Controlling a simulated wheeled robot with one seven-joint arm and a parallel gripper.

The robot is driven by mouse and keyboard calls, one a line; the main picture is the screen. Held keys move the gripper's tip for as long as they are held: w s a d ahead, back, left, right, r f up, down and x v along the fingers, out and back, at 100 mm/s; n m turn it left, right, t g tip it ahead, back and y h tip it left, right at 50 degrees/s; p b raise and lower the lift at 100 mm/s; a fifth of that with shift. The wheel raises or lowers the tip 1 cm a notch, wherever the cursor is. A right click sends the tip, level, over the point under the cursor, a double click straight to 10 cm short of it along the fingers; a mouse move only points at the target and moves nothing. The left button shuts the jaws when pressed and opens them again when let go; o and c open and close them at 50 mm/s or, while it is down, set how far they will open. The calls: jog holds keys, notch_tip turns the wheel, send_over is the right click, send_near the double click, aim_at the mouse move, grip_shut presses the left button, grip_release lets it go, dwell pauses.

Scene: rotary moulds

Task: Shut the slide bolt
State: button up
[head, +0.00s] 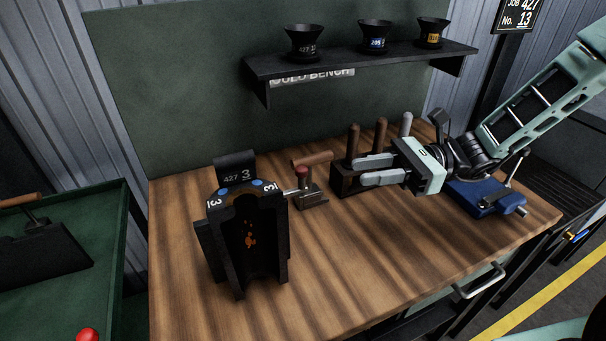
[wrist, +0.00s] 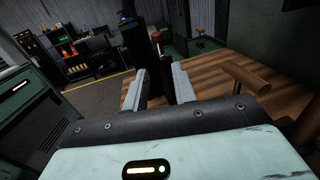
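The slide bolt (head: 291,191) shows as a short pale metal rod between the dark mould (head: 283,244) and a small block with a red knob (head: 302,171). How far the rod reaches into the mould is hidden. The mould stands upright on the bench, its front hollow facing me. My gripper (head: 367,170) points left, to the right of the red knob and clear of it, over a low dark rack. Its two pale fingers are apart. In the wrist view the gripper (wrist: 158,88) has a dark upright shape between or beyond its fingers, and a red knob (wrist: 156,36) shows farther ahead.
A wooden crossbar handle (head: 318,158) stands just behind the red knob. The dark rack (head: 343,181) carries upright handles. A blue vise-like fixture (head: 486,197) is at the right. A shelf (head: 350,62) with black funnels hangs above. The bench front (head: 370,270) is clear.

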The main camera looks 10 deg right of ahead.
aim_at(302, 177)
jog(key=a, duration=0.4)
jog(key=a+p, duration=0.1)
jog(key=a, duration=0.3)
jog(key=s+a, duration=0.1)
jog(key=a, duration=0.3)
jog(key=shift+a+p, duration=0.1)
jog(key=shift+p, duration=0.25)
jog(key=shift+s, duration=0.1)
grip_shut()
